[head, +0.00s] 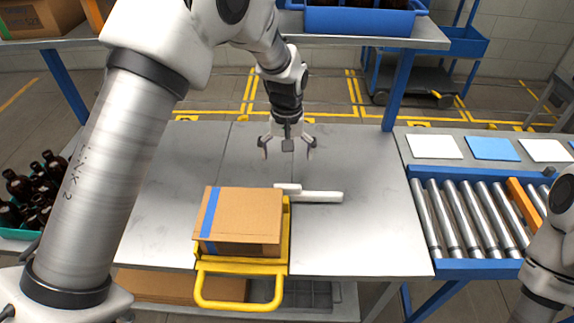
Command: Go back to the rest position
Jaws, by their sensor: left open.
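My left gripper (287,150) hangs over the back part of the metal table (360,230), fingers pointing down. Its fingers are spread and nothing is between them. It is behind and apart from a closed cardboard box (245,212) with a blue tape strip. The box sits on a yellow carrier (240,290) with a loop handle at the table's front edge. Part of my right arm shows at the lower right edge, but its gripper is out of view.
A white bar-shaped item (315,196) lies beside the box. A roller conveyor (470,215) is at the right, with white and blue cards (493,149) behind it. Amber bottles (35,190) stand at the left. A shelf with a blue bin (360,20) is above the back. The table's right part is clear.

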